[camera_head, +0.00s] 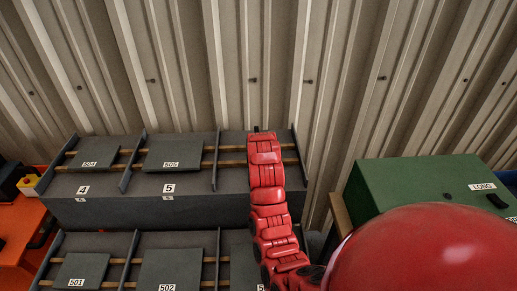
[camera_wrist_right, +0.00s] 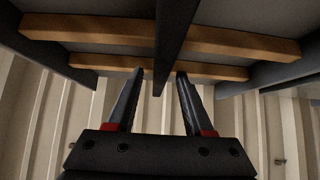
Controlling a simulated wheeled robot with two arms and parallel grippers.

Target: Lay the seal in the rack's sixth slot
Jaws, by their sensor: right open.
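The dark grey rack (camera_head: 130,210) has two tiers in the head view. Upper slots marked 4 and 5 hold plates labelled 504 (camera_head: 94,157) and 505 (camera_head: 174,153). The upper bay right of slot 5 (camera_head: 232,178) shows no plate in its visible part; my red right arm covers much of it and any number there. I see no seal in either view. My left gripper is out of view.
The lower tier holds plates 501 (camera_head: 80,270) and 502 (camera_head: 170,269), and one partly hidden by my arm. A green box labelled LONG (camera_head: 415,180) stands right of the rack. An orange surface (camera_head: 15,225) lies at left. A corrugated wall (camera_head: 180,60) stands behind.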

